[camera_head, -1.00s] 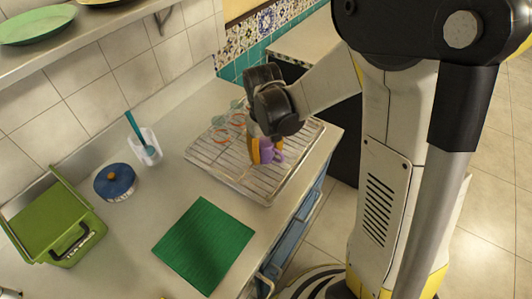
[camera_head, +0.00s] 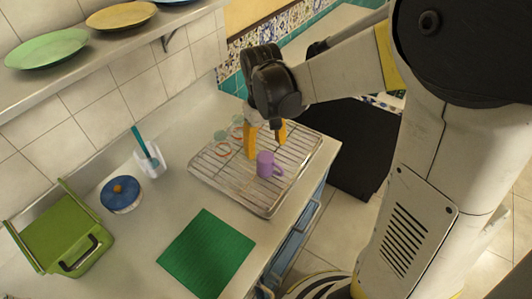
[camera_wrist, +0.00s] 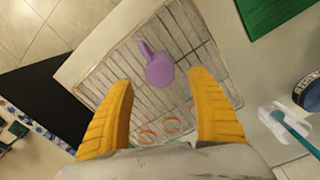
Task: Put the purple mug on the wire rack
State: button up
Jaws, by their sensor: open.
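The purple mug (camera_head: 266,165) stands on the wire rack (camera_head: 222,178), near the middle of its front part. In the wrist view the mug (camera_wrist: 158,68) lies ahead of and between my fingertips, with its handle toward the upper left. My gripper (camera_head: 266,142) is open, with its yellow fingers apart, above and behind the mug. In the wrist view my gripper (camera_wrist: 164,95) shows a clear gap between its fingers and holds nothing. The wire rack (camera_wrist: 100,88) fills the area under it.
Several glasses with red rims (camera_head: 222,148) stand on the rack's back left. A green mat (camera_head: 207,252), a blue-lidded pot (camera_head: 121,195), a white holder with a teal-handled utensil (camera_head: 151,162) and a green box (camera_head: 60,235) are on the counter. A shelf with plates (camera_head: 47,48) is above.

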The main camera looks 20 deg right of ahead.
notch_tip(320, 180, up, 2)
jog(key=shift+r, duration=0.1)
jog(key=s+r+m+t, duration=0.2)
jog(key=s+r+t, duration=0.5)
jog(key=s, duration=0.5)
jog(key=shift+r, duration=0.65)
jog(key=shift+s, duration=0.1)
